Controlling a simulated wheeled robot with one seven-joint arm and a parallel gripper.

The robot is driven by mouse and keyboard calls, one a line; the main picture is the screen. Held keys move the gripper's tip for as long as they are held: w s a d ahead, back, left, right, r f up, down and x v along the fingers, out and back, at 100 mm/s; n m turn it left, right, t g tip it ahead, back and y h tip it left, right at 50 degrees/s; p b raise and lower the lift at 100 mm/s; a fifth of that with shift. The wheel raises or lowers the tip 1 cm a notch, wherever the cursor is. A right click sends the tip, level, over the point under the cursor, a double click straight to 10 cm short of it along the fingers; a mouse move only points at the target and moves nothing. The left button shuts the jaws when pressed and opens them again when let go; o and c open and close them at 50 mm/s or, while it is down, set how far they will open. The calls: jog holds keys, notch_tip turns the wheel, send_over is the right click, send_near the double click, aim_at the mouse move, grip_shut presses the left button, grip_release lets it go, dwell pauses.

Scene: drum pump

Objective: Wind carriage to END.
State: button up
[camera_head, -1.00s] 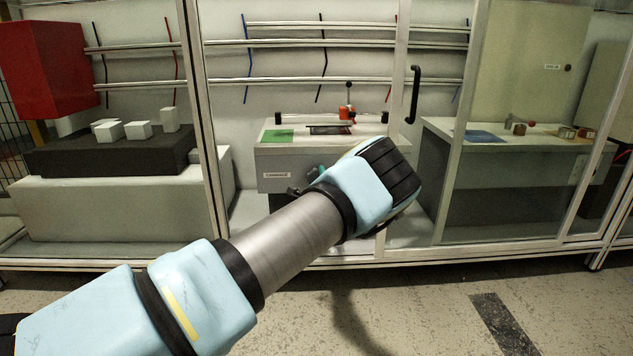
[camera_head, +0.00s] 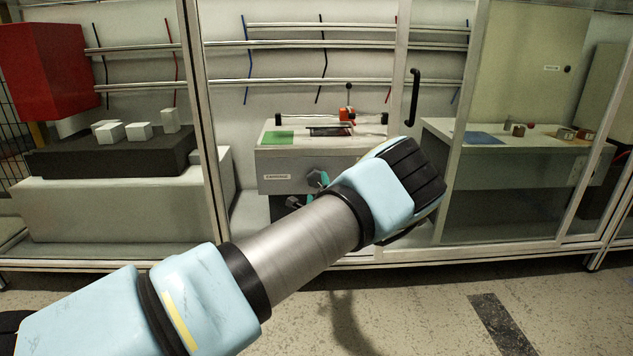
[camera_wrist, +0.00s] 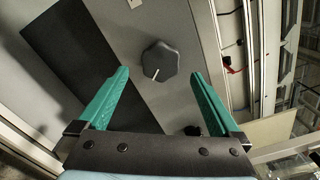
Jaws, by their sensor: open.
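The carriage, an orange-red block (camera_head: 346,114) with a dark ball-topped stem, sits on a horizontal rail (camera_head: 300,120) on the white bench machine (camera_head: 275,165). It is right of the rail's middle. A dark lobed knob (camera_wrist: 160,61) with a white pointer line is on the grey front panel (camera_wrist: 125,30) in the wrist view. My gripper (camera_wrist: 160,74) is open, its teal fingers on either side of the knob and apart from it. In the head view, my gripper (camera_head: 318,180) shows only partly, low before the machine front, behind my arm. No END mark is legible.
A green patch (camera_head: 278,136) lies on the machine top. A framed clear door with a black handle (camera_head: 413,95) stands to the right. White blocks on a black slab (camera_head: 105,155) are at left. A small dark round part (camera_wrist: 192,130) is near my right finger.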

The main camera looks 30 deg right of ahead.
jog(key=p+v, duration=0.1)
jog(key=v, duration=0.4)
jog(key=shift+s+a, duration=0.2)
jog(key=shift+s, duration=0.15)
jog(key=w+a+n+g+y, duration=0.2)
jog(key=w+a+n+y, duration=0.15)
jog(key=a, duration=0.45)
jog(key=w+a+n+g+y, duration=0.1)
jog(key=w+a+n+y, duration=0.15)
jog(key=a+n, duration=0.35)
jog(key=s+a+n+g+y, duration=0.1)
jog(key=a+n+g, duration=0.45)
jog(key=a, duration=0.75)
jog(key=s+a+r+n+g, duration=0.3)
jog(key=s+a+r+n, duration=0.35)
jog(key=s+a, duration=0.5)
jog(key=s+a+r+n+g, duration=0.3)
jog(key=s+a+r+n, duration=0.35)
jog(key=s+a, duration=0.45)
notch_tip(320, 180, up, 36)
jog(key=d+p, duration=0.2)
jog(key=p, duration=3.5)
jog(key=shift+s+y, duration=0.25)
jog(key=shift+y, duration=0.05)
